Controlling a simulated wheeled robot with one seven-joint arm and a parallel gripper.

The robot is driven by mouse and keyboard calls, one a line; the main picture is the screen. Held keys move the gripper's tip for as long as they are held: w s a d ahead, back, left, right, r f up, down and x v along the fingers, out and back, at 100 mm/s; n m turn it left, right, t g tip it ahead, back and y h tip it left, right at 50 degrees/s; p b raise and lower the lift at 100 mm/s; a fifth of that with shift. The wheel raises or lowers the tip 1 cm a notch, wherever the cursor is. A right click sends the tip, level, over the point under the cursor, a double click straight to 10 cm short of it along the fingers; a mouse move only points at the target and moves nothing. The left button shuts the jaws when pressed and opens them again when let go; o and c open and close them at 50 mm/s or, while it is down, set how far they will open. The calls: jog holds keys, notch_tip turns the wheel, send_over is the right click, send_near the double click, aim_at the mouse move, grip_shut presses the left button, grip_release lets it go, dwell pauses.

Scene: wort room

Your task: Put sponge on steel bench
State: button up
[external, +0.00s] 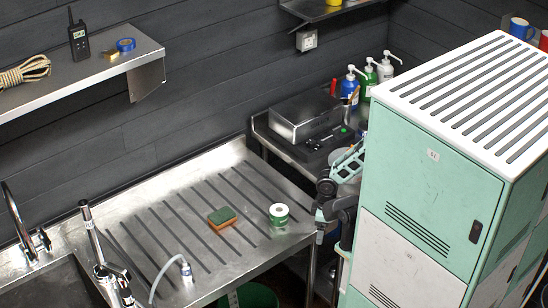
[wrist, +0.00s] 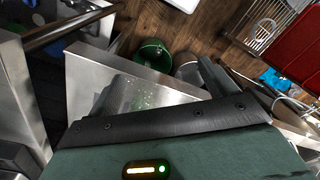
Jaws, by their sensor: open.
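The sponge (external: 222,217), green on top and orange-brown below, lies flat on the ribbed steel draining top (external: 180,262) beside the sink in the external view. I cannot tell whether this top or the metal bench (external: 290,150) behind it is the steel bench. My gripper (external: 322,228) is at the right end of the draining top, partly hidden by the mint locker, well right of the sponge. The sponge is not seen there.
A hose nozzle (external: 186,270) and faucet (external: 40,240) are at left. The tall mint locker (external: 430,180) blocks the right. A green bucket (wrist: 152,55) stands on the floor.

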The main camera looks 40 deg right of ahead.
dwell(0.3)
notch_tip(320, 180, up, 6)
jog(key=w+a+r+m+g+y+p, duration=0.1)
jog(key=w+a+m+g+y+p, duration=0.1)
jog(key=w+a+m+y+p, duration=0.4)
jog(key=w+a+m+g+y+p, duration=0.1)
jog(key=w+a+m+g+p, duration=0.1)
jog(key=w+m, duration=0.7)
jog(key=w+d+f+m+t+y+p, duration=0.1)
jog(key=w+d+m+t+y+p, duration=0.15)
jog(key=w+m, duration=0.4)
jog(key=w+d+m+t+y+p, duration=0.15)
jog(key=w+m+y, duration=0.25)
jog(key=w, duration=0.6)
send_near(227, 212)
jog(key=shift+h, duration=0.25)
jog(key=x, duration=0.5)
jog(key=p+x, duration=0.1)
jog(key=x, duration=0.1)
jog(key=shift+a+r, duration=0.35)
jog(key=p+x, duration=0.1)
jog(key=x, duration=0.4)
jog(key=shift+f+p, duration=0.15)
jog(key=shift+p, duration=0.25)
